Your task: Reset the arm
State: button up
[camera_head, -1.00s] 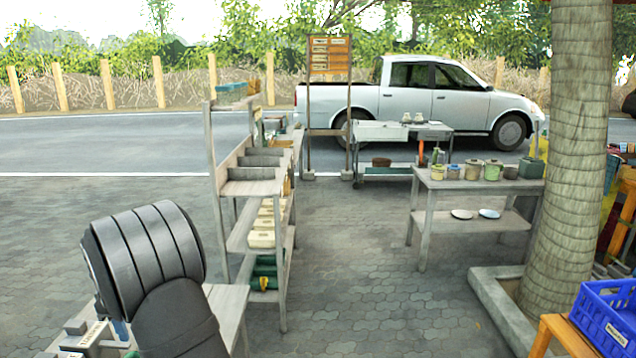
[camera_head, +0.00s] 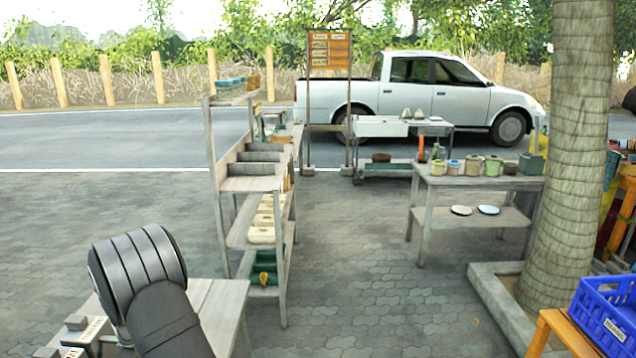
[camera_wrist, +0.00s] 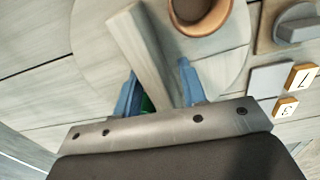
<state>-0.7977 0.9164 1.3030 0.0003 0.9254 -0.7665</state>
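In the wrist view my gripper (camera_wrist: 158,70) has two blue fingers set apart from each other. A pale grey block-like bar (camera_wrist: 138,40) shows in the space between them, with a gap to the right finger. Whether the bar touches the left finger I cannot tell. A brown clay bowl or mortar (camera_wrist: 200,14) stands on a round pale board (camera_wrist: 232,75), cut off by the top edge. A small green patch shows beside the left finger. In the head view my dark arm covers the work table, and the gripper's fingers are hidden.
Lettered tiles (camera_wrist: 300,77) and grey blocks (camera_wrist: 296,28) lie right of the round board. In the head view the table (camera_head: 222,300) adjoins a wooden shelf rack (camera_head: 250,184). A second table with pots (camera_head: 470,190) and a blue crate (camera_head: 606,315) stand right. Paving between is clear.

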notch_tip(320, 180, up, 17)
notch_tip(320, 180, down, 17)
jog(key=m, duration=0.6)
jog(key=shift+a, duration=0.1)
jog(key=shift+r+m, duration=0.1)
jog(key=shift+m, duration=0.3)
jog(key=shift+w+a+r+n, duration=0.1)
jog(key=shift+r+n, duration=0.6)
jog(key=shift+r, duration=0.65)
